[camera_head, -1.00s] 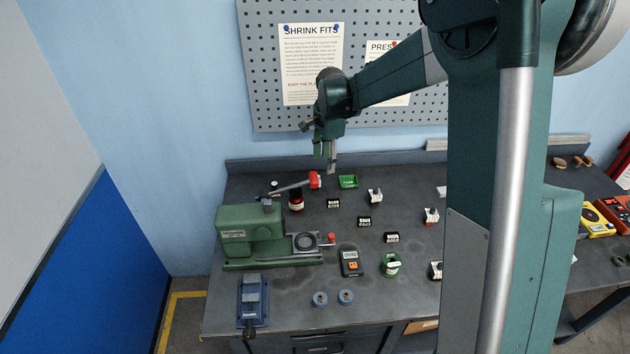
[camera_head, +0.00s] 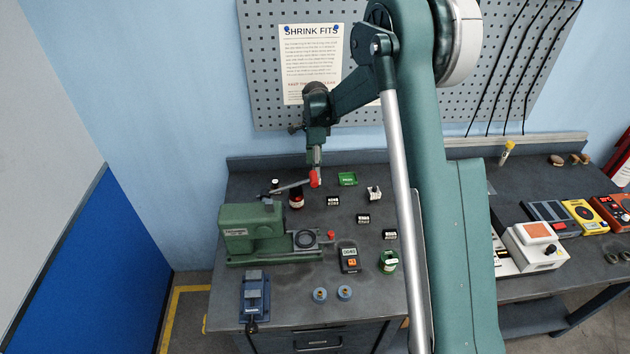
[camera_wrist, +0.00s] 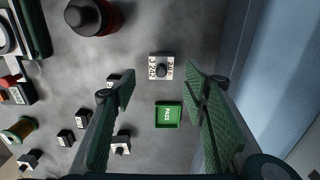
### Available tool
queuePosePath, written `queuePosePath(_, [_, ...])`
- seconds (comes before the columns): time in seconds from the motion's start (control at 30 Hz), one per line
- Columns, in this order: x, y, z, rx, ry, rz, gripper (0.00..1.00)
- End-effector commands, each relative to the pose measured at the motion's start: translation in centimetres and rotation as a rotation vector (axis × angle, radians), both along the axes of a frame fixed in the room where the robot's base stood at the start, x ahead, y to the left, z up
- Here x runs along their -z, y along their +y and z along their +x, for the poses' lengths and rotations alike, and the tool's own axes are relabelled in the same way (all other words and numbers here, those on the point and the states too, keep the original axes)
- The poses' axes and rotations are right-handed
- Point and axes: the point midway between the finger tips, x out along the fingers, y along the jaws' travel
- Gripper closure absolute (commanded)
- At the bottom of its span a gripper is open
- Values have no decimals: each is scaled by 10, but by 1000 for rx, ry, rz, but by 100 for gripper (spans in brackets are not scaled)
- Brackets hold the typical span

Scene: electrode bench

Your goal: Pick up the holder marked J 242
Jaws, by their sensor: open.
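A small holder (camera_wrist: 161,67) with white label faces and a dark round top stands on the bench in the wrist view. Its label resembles 242, but the letter is too small to read surely. My gripper (camera_wrist: 159,76) is open and empty, with its green fingers to either side of this holder in the picture and above the bench. I cannot make out the holder there.
A green tray (camera_wrist: 168,124) lies beside the holder; it also shows in the head view (camera_head: 347,174).

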Motion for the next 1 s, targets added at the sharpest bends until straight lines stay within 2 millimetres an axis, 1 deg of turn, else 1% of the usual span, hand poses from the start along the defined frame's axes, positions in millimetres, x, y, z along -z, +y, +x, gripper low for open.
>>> queuePosePath(0.23, [3,0,0,-1,0,0,56])
queuePosePath(0.53, [24,0,0,-1,0,0,56])
queuePosePath(0.87, [26,0,0,-1,0,0,56])
queuePosePath(1.0, [30,0,0,-1,0,0,56])
